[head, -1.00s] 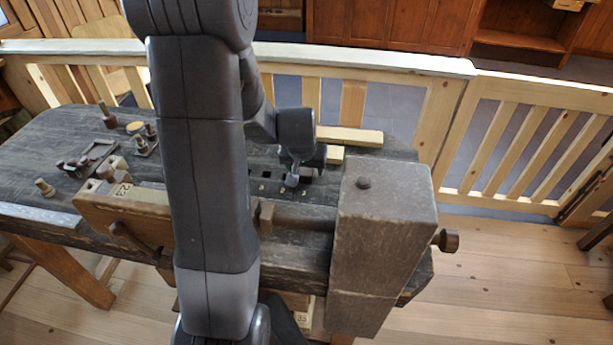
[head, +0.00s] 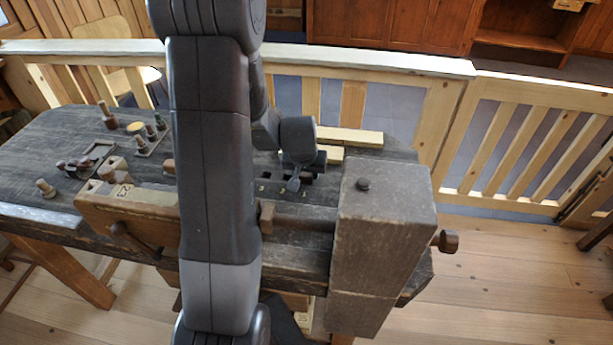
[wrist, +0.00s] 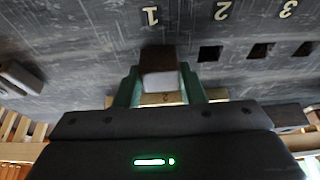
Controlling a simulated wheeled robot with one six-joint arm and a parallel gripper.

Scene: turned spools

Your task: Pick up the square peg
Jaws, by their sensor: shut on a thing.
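The square peg (wrist: 160,58) shows in the wrist view as a brown square block with a paler end face. It stands at the bench row beside the number 1, in line with the dark square holes. My gripper (wrist: 162,88), with green fingers on both sides of the peg, is shut on it. I cannot tell whether the peg's far end is in a hole or clear of the bench. In the head view my gripper (head: 301,172) is low over the back of the bench, and the peg is not distinguishable there.
Dark empty square holes (wrist: 210,53) lie right of the peg in the wrist view. In the head view, a pale wooden bar (head: 350,136) lies behind my gripper. A large vise block (head: 385,235) stands front right. Spools (head: 108,115) stand on the bench's left.

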